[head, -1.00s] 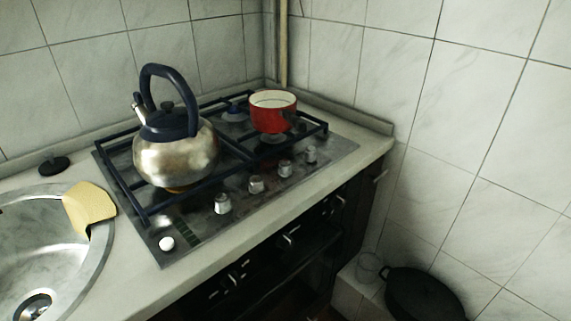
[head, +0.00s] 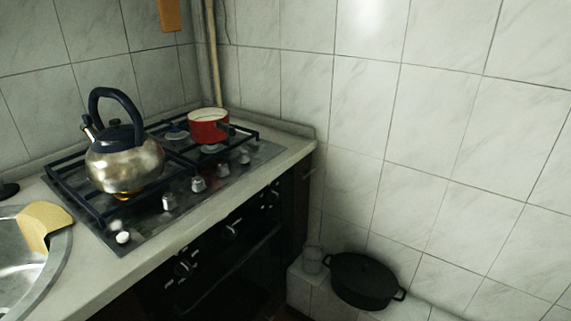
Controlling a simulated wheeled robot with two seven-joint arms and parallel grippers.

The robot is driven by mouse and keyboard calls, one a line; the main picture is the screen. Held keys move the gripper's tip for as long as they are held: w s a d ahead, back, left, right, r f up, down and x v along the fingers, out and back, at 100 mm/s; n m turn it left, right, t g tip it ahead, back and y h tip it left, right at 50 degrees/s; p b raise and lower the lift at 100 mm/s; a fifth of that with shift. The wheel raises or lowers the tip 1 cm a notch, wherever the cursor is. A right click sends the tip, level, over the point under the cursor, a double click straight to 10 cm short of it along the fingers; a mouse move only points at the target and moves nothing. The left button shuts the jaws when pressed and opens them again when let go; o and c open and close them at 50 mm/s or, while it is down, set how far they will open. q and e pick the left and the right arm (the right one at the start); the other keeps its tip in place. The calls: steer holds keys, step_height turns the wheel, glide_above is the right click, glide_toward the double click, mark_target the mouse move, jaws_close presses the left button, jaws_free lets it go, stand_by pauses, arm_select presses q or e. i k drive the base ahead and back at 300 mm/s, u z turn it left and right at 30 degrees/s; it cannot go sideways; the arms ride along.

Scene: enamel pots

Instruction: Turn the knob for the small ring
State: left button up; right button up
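The gas hob (head: 225,178) is set in the counter at the left of the head view. Several silver knobs run along its front edge, among them a front-left knob (head: 169,201), a middle knob (head: 198,184) and a far-right knob (head: 244,157). A white button (head: 123,237) sits at the near corner. A steel kettle (head: 125,165) with a dark handle stands on the front-left ring, with an orange glow under it. A red pot (head: 208,127) stands at the back right. I cannot tell which ring is the small one. Neither gripper is in view.
Below the counter (head: 75,285) is a dark oven (head: 225,270). A black lidded pot (head: 364,280) and a glass jar (head: 312,260) stand low in the corner.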

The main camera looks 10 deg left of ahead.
mark_target(222, 172)
steer(key=z, duration=0.2)
steer(key=i, duration=0.65)
steer(key=u, duration=2.25)
